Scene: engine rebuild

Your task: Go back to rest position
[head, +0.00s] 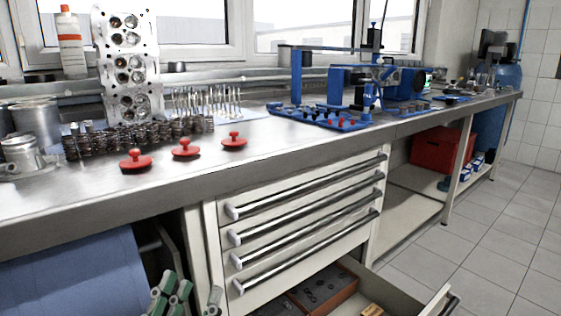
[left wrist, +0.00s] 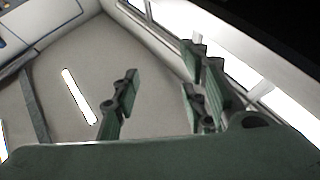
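My left gripper (head: 170,293) shows at the bottom left of the head view, low in front of the workbench and left of the drawer cabinet. Its green fingers also show in the left wrist view (left wrist: 160,85). They stand apart with nothing between them, so it is open and empty. Behind them in that view is a pale grey-beige surface with a bright strip. My right gripper is in neither view.
The workbench (head: 270,151) carries a cylinder head (head: 128,68), springs, valves, several red knobs and a blue fixture (head: 335,117). An open lower drawer (head: 395,288) sticks out with boxes inside. A blue rounded surface (head: 75,275) lies under the bench. Tiled floor (head: 500,235) is clear at right.

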